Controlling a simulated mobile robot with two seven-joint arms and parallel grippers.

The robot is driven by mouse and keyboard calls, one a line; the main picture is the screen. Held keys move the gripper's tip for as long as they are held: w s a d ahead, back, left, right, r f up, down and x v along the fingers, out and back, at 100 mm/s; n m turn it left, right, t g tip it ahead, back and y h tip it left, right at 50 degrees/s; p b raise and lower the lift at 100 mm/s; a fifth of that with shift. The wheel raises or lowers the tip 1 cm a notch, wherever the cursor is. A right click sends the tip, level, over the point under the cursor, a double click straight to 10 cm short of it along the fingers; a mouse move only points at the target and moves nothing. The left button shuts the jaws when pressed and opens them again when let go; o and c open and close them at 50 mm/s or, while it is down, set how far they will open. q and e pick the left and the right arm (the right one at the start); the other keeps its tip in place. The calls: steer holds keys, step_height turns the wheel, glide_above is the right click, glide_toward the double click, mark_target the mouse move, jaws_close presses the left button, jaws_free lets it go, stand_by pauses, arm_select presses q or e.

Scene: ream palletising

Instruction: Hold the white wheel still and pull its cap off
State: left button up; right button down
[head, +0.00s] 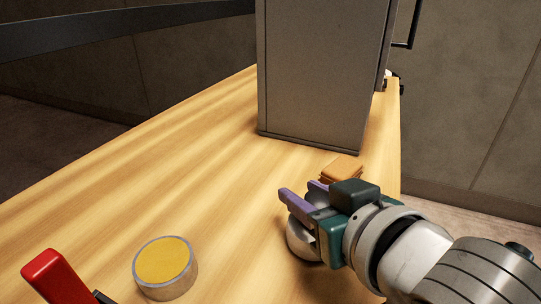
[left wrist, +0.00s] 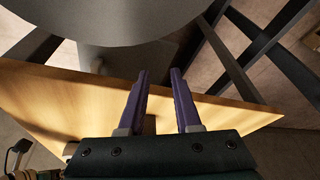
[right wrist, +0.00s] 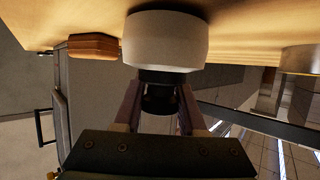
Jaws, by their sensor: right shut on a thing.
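The white wheel (head: 301,241) stands on the wooden table in the head view, partly hidden by my right gripper (head: 299,190). In the right wrist view the wheel (right wrist: 165,38) shows as a wide white round body with a dark cap (right wrist: 160,98) on its near end. My right gripper's purple fingers are shut on that cap, one on each side. The cap still meets the wheel, with no clear gap. My left gripper (left wrist: 158,73) is outside the head view. In the left wrist view its fingers are apart and empty near the table edge.
A grey cabinet (head: 318,75) stands at the back of the table (head: 190,150). An orange-brown block (head: 342,168) lies beyond my right gripper. A yellow-topped round tin (head: 165,263) and a red handle (head: 55,276) are at front left. The table's left middle is clear.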

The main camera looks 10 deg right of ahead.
steer(key=shift+f, duration=0.15)
steer(key=shift+c, duration=2.4)
jaws_free()
